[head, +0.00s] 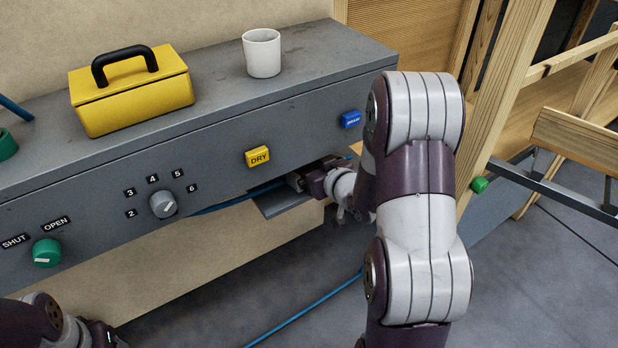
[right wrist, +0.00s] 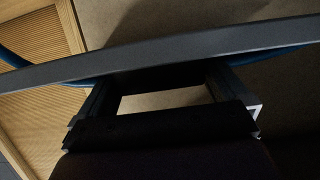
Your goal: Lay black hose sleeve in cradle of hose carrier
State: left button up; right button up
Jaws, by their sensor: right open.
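A blue hose (head: 240,199) runs along the underside of the grey bench front to my right gripper (head: 296,182). In the right wrist view the gripper (right wrist: 165,88) is open, its two fingers apart. A dark stretch between the blue hose ends, apparently the black sleeve (right wrist: 165,78), lies across the fingertips; contact is unclear. A grey bar (right wrist: 160,56) crosses in front of it. A small grey plate (head: 283,204), possibly part of the hose carrier, sits below the gripper; the cradle is not clearly visible. My left gripper (head: 106,337) is partly cut off at the bottom left.
The grey bench (head: 215,82) carries a yellow toolbox (head: 135,100) and a white mug (head: 262,54). Its front has a green knob (head: 47,252), a grey dial (head: 163,204) and a yellow DRY button (head: 258,156). A wooden frame (head: 500,90) stands right of my arm.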

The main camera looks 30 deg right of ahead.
jog(key=shift+w, duration=0.1)
jog(key=c, duration=0.7)
jog(key=shift+r, duration=0.1)
jog(key=shift+r+p, duration=0.1)
jog(key=shift+p, duration=0.2)
jog(key=shift+r+p, duration=0.4)
jog(key=shift+p, duration=0.15)
jog(key=s+d+r+p, duration=0.15)
jog(key=s+p, duration=0.55)
jog(key=s, duration=1.1)
jog(key=shift+w+a+r+p, duration=0.25)
jog(key=shift+w+r+p, duration=0.85)
jog(key=shift+r+p, duration=10.35)
jog(key=shift+w+a+r+p, duration=0.3)
jog(key=shift+w+r+p, duration=0.8)
jog(key=shift+r+p, duration=10.35)
jog(key=shift+w+a+r+p, duration=0.25)
jog(key=shift+w+r+p, duration=0.85)
jog(key=shift+r+p, duration=10.35)
